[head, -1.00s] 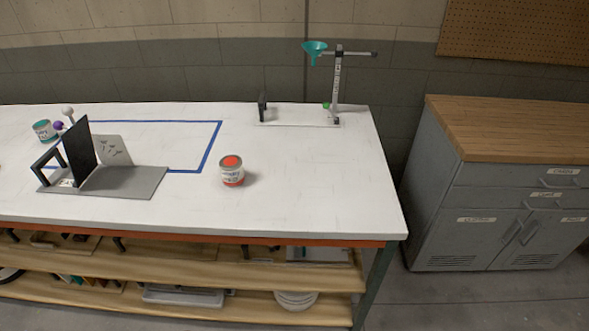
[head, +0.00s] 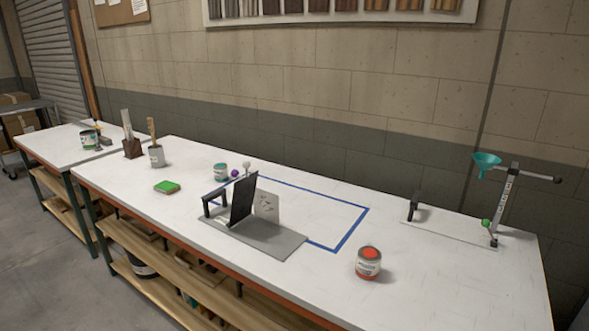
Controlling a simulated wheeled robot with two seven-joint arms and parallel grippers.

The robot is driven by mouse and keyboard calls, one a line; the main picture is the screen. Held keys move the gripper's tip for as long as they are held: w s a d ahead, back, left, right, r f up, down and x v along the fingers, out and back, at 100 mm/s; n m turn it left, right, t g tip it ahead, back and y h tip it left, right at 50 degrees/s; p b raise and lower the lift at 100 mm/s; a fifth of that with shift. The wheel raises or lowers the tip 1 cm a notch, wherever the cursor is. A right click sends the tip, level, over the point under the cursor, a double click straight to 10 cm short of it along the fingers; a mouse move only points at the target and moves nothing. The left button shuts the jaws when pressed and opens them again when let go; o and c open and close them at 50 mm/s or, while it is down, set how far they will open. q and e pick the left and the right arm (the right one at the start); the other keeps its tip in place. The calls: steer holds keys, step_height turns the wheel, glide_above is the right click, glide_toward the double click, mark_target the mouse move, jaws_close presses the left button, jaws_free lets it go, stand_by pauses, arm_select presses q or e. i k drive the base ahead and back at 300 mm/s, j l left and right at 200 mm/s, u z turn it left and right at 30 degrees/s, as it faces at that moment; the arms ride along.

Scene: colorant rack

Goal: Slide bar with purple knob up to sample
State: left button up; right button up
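A purple knob (head: 235,173) shows behind the upper left edge of a black upright panel (head: 243,200). The panel stands on a grey base plate (head: 272,241) on the white table. A white ball (head: 246,165) shows just right of the knob. The bar that carries the knob is mostly hidden by the panel. A white card with dark marks (head: 266,206), possibly the sample, stands behind the panel at its right. A black handle-like frame (head: 211,202) is at the panel's left. Neither of my grippers is in view.
A paint can with a red top (head: 368,263) stands right of the base plate. A teal can (head: 220,172) is behind the device. A funnel stand (head: 504,205) is at the far right. A green block (head: 167,187) and a brush pot (head: 156,156) are left. Blue tape marks the table.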

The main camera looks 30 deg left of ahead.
mark_target(234, 173)
steer(key=i+j, duration=0.1)
steer(key=j, duration=0.5)
steer(key=i+j, duration=0.15)
steer(key=j, duration=0.45)
steer(key=i+j, duration=0.1)
steer(key=j, duration=0.5)
steer(key=i+j, duration=0.1)
steer(key=j, duration=0.5)
steer(key=i+j, duration=0.1)
steer(key=j, duration=0.5)
steer(key=i+j, duration=0.15)
steer(key=j, duration=0.45)
steer(key=k, duration=0.1)
steer(key=z, duration=0.05)
